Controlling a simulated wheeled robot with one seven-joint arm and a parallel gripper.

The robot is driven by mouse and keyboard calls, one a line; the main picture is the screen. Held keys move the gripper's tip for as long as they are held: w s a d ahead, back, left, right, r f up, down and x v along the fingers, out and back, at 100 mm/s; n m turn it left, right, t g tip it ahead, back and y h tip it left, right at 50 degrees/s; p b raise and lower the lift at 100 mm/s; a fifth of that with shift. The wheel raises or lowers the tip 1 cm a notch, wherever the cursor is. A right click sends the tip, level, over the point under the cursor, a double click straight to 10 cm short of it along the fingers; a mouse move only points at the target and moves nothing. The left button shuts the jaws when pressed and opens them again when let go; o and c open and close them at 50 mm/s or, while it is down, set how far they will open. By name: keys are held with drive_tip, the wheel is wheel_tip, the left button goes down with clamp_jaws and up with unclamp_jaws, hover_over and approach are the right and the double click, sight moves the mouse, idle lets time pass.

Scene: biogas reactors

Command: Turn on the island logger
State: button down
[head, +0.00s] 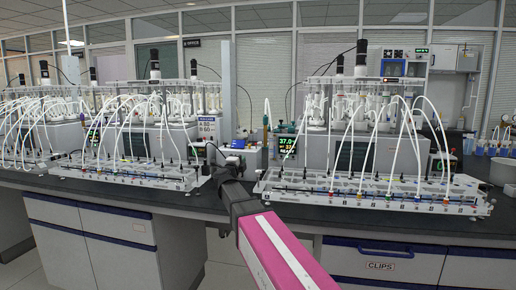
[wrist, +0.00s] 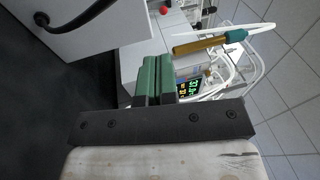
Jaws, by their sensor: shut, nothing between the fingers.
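My gripper (head: 232,160) reaches over the middle of the black island bench, between two rigs. Its green-padded fingers (wrist: 157,62) are shut and empty in the wrist view. A lit display reading about 37 (head: 288,146) stands right of my gripper at the right rig; it also shows sideways in the wrist view (wrist: 189,88), beyond the fingers. A small pale box with a dark face (head: 207,128) stands left of my gripper. No label marks the island logger, so I cannot tell which device it is. My gripper and arm hide part of the bench.
The left rig's tray (head: 130,176) and right rig's tray (head: 370,196) carry many white tubes and flank my gripper. An amber rod with a teal end (wrist: 205,43) shows near the fingers. A red ball (wrist: 164,9) is above. Drawers (head: 385,262) front the bench.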

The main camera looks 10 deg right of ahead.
sight(253, 151)
drive_tip(key=shift+s+r+m+g+h, duration=0.1)
drive_tip(key=shift+r+m+g+h, duration=0.2)
drive_tip(key=shift+m, duration=0.4)
drive_tip(key=x, duration=1.4)
drive_tip(key=shift+a, duration=0.1)
